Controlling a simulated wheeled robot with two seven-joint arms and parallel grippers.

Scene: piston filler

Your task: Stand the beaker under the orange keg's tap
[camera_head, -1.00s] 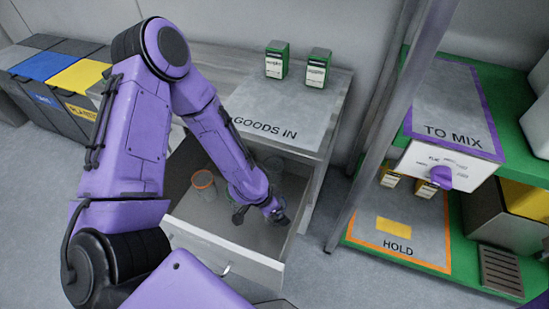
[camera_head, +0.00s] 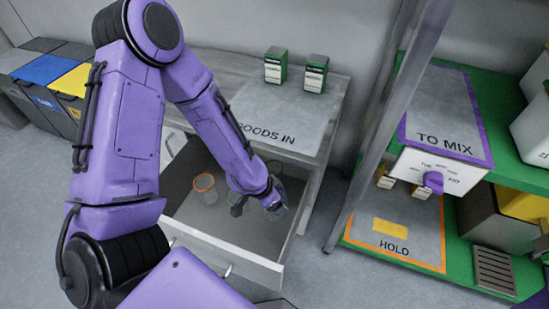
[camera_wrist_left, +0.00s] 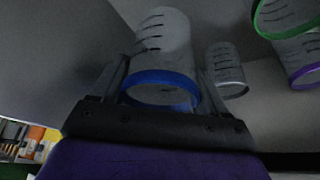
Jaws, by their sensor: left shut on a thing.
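My left gripper (camera_head: 272,202) reaches down into the open drawer (camera_head: 228,268). In the left wrist view, the gripper (camera_wrist_left: 160,82) is shut on a clear beaker with a blue rim (camera_wrist_left: 163,50), with a finger on each side just above the rim. The beaker has dark graduation marks. In the head view the held beaker is hard to make out against the drawer and gripper. An orange-rimmed beaker (camera_head: 205,188) stands in the drawer, left of the gripper. I cannot make out an orange keg or its tap. My right gripper is not in view.
Other beakers show in the left wrist view: grey-rimmed (camera_wrist_left: 226,72), green-rimmed (camera_wrist_left: 288,18) and purple-rimmed (camera_wrist_left: 302,72). The GOODS IN top (camera_head: 285,115) holds two green-and-white boxes. A shelf post (camera_head: 385,125) stands between drawer and green shelves. The HOLD mat (camera_head: 410,225) lies lower right.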

